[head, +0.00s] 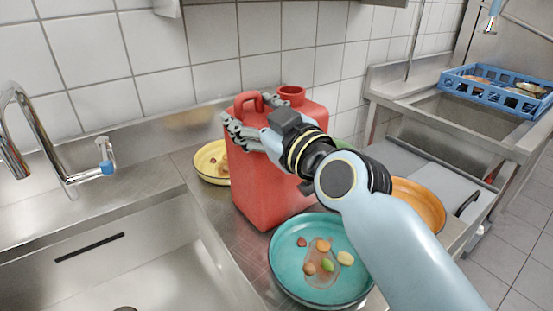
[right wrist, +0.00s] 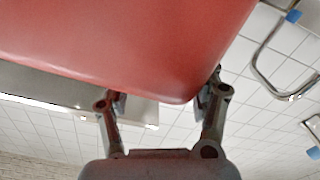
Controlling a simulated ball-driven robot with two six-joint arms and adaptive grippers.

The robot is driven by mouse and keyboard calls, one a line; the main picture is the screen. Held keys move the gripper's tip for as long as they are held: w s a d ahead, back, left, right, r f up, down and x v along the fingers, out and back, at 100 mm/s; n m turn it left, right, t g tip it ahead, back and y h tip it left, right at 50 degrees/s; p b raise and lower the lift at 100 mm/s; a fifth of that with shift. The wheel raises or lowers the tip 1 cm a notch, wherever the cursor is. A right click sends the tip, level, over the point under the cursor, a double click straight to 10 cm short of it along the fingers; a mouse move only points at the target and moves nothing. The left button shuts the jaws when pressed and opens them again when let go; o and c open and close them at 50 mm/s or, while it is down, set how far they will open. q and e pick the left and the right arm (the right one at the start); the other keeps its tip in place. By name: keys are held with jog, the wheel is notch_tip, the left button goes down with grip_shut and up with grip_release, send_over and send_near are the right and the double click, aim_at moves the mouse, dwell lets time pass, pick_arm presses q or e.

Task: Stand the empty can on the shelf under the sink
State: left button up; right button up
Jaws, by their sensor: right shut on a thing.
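The empty can is a red jerrycan (head: 265,175) with a loop handle and a round open neck on top. It stands upright on the steel counter by the sink, between the yellow and teal plates. My right gripper (head: 248,112) is shut on its upper part, near the handle. In the right wrist view the can's red body (right wrist: 130,40) fills the top, with the fingers (right wrist: 166,95) on either side of it. The exact contact is partly hidden. My left gripper is out of view. The shelf under the sink cannot be made out.
A steel sink basin (head: 110,255) with a tap (head: 60,165) is at left. A yellow plate (head: 207,172), a teal plate with food scraps (head: 285,270) and an orange plate (head: 420,203) surround the can. A blue crate (head: 475,92) sits on the second sink at right.

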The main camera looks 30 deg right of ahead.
jog(key=c, duration=0.7)
jog(key=shift+c, duration=0.2)
jog(key=shift+r, duration=0.15)
